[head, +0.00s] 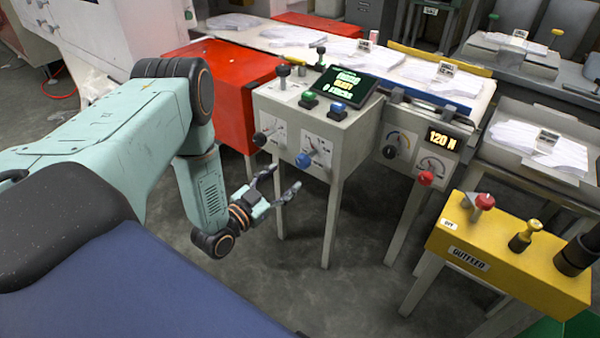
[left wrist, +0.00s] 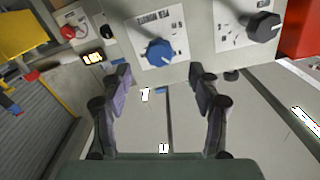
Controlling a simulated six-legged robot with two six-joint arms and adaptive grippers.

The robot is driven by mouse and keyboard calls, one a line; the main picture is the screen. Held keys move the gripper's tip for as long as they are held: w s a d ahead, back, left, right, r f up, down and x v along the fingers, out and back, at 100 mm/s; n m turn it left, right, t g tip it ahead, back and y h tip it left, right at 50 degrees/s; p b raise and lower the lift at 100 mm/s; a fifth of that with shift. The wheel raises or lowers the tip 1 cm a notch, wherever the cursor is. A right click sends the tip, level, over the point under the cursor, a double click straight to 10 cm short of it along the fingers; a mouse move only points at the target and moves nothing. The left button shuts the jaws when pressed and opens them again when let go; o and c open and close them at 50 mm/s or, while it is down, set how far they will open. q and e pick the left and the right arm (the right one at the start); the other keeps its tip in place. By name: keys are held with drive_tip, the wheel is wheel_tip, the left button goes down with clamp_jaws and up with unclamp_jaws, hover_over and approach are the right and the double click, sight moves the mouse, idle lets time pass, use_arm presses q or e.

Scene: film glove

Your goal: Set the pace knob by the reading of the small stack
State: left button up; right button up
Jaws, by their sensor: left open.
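A pale console (head: 330,130) carries a blue knob (head: 303,160) and a black knob (head: 260,139) on dial plates on its front. I cannot read which is the pace knob. In the left wrist view the blue knob (left wrist: 159,52) is just beyond the fingertips and the black knob (left wrist: 263,27) is at upper right. My left gripper (head: 284,179) is open and empty, in front of and below the blue knob, apart from it. Several tagged paper stacks are in view, including one on the long table (head: 440,73) and one in the right tray (head: 540,146). Their tags are unreadable. My right gripper is not seen.
The console top has a dark screen (head: 346,85) with green and yellow text, and green (head: 309,101) and blue (head: 338,107) buttons. Right of it are a red knob (head: 425,178) and a "120 N" display (head: 440,139). A yellow OUTFEED box (head: 490,262) stands at right.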

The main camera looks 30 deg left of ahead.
sight(300, 164)
use_arm(q)
drive_tip(key=w, duration=0.2)
drive_tip(key=w+b, duration=0.1)
drive_tip(key=w, duration=0.2)
drive_tip(key=w+d+b, duration=0.1)
drive_tip(key=w, duration=0.1)
drive_tip(key=shift+w+r, duration=0.1)
drive_tip(key=shift+w, duration=0.65)
drive_tip(key=shift+s+a+r, duration=0.1)
drive_tip(key=shift+s, duration=0.05)
drive_tip(key=shift+c, duration=0.6)
drive_tip(key=shift+c, duration=1.3)
drive_tip(key=c, duration=0.8)
